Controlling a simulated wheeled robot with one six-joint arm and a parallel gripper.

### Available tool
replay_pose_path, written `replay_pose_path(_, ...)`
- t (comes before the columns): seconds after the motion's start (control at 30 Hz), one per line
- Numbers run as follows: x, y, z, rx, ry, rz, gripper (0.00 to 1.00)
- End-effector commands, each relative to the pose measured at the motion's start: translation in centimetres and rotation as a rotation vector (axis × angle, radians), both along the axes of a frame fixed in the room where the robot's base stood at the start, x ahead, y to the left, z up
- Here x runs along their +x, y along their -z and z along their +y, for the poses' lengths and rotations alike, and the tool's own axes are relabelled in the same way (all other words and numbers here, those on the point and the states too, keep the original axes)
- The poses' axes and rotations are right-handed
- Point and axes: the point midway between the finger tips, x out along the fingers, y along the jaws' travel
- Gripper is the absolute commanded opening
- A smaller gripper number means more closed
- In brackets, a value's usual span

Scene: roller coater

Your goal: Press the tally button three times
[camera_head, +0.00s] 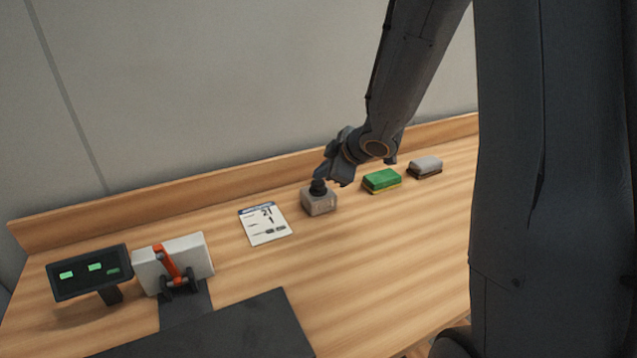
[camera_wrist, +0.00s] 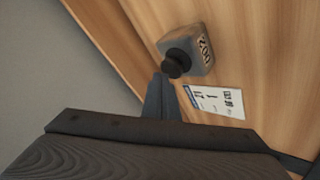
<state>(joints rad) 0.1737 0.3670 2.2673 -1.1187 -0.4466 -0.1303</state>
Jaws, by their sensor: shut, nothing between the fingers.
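A small grey box (camera_head: 320,204) with a round black button (camera_head: 318,187) on top stands on the wooden counter; I take it for the tally button. In the wrist view the box (camera_wrist: 201,43) shows a white panel with digits, perhaps 002, and the black button (camera_wrist: 174,64) faces my fingers. My gripper (camera_head: 323,177) is shut and empty, pointing down right at the button. In the wrist view the gripper (camera_wrist: 160,85) has its tips beside the button's lower left edge. I cannot tell whether they touch it.
A printed card (camera_head: 265,224) lies left of the box. A green sponge (camera_head: 381,180) and a grey block (camera_head: 425,167) lie to the right. A low ledge runs behind.

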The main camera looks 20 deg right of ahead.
Motion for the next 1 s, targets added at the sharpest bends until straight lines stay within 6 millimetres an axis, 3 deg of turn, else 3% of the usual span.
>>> replay_pose_path(1.0, 0.0, 1.0, 0.0, -0.001, 0.000, 0.001, 0.00)
